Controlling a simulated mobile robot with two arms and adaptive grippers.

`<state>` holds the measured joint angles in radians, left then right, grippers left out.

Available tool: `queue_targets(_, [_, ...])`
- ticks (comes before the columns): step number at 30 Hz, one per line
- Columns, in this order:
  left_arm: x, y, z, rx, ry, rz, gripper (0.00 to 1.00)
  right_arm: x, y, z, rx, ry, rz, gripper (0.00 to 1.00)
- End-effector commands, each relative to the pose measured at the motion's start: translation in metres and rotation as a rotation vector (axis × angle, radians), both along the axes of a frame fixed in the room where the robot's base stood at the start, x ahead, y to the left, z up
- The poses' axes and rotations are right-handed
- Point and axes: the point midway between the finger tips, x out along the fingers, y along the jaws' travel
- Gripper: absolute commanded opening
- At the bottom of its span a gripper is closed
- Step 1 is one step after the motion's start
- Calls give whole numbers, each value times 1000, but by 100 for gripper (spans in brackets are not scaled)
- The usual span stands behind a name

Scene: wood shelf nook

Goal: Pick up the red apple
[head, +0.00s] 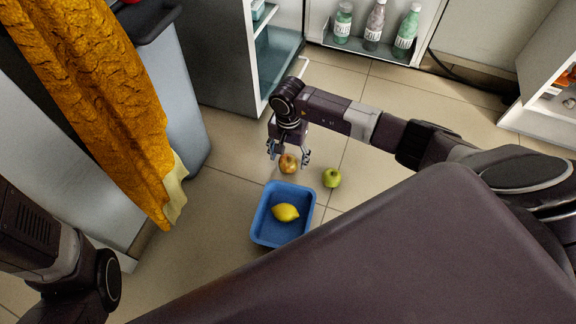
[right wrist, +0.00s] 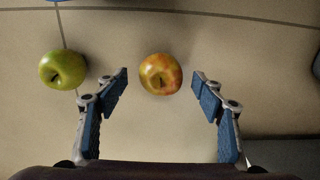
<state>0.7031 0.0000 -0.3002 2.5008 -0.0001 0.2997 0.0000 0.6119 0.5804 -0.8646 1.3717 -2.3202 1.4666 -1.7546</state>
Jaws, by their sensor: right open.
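The red apple (head: 289,164), reddish with yellow patches, is on the tiled floor just beyond the blue tray in the head view. It also shows in the right wrist view (right wrist: 160,74), centred ahead of the gap between the fingers. My right gripper (head: 289,157) is open and empty around the apple's place in the head view; in the right wrist view its blue-padded fingers (right wrist: 160,86) are spread on either side, apart from the apple. My left arm shows at the lower left of the head view, but its gripper is out of frame.
A green apple (head: 332,178) lies on the floor right of the red one and also shows in the right wrist view (right wrist: 63,69). A blue tray (head: 262,226) holds a lemon (head: 286,212).

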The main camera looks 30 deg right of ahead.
Motion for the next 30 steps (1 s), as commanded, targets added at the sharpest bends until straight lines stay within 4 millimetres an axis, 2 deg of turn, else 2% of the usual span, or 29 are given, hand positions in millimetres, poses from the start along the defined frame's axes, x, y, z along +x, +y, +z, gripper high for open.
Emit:
queue_targets(1, [0, 0, -13, 0, 1, 0, 26, 0, 1, -13, 1, 0, 0, 62])
queue_targets(4, [1, 0, -22, 0, 2, 0, 26, 0, 1, -25, 1, 1, -1, 62])
queue_targets(13, [0, 0, -22, 1, 1, -1, 26, 0, 0, -27, 0, 0, -1, 62])
queue_targets(26, [1, 0, -22, 1, 1, -1, 26, 0, 0, -26, 0, 0, -1, 16])
queue_targets(30, [1, 0, -22, 1, 2, -1, 26, 0, 0, -26, 0, -1, -1, 14])
